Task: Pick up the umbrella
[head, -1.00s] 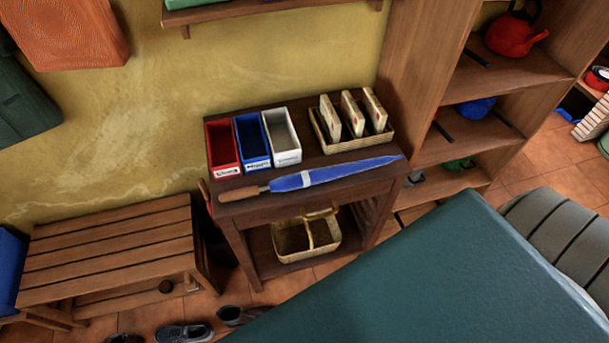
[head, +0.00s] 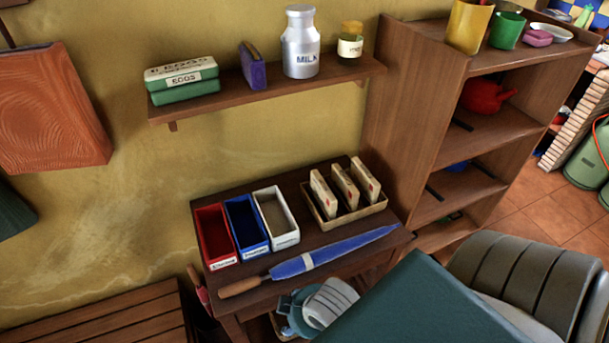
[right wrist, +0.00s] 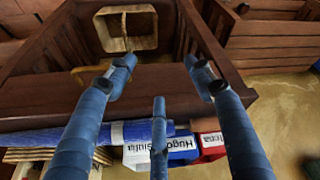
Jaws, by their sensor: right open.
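The closed blue umbrella (head: 325,257) with a white band and a brown wooden handle lies along the front edge of a small dark wooden table (head: 372,258). In the right wrist view the umbrella (right wrist: 60,138) is at the lower left. My right gripper (head: 303,305) is just in front of and below the tabletop edge, partly hidden by a dark green surface. In the right wrist view its blue fingers (right wrist: 160,72) are spread wide with nothing between them, and the umbrella is apart from them. My left gripper is not in view.
Behind the umbrella stand red (head: 215,236), blue (head: 246,225) and white (head: 277,217) bins and a tray (head: 376,209) of upright packets. A wall shelf (head: 225,99) holds egg boxes and a milk can. A bookcase (head: 420,105) stands right; a slatted bench (head: 105,318) is lower left.

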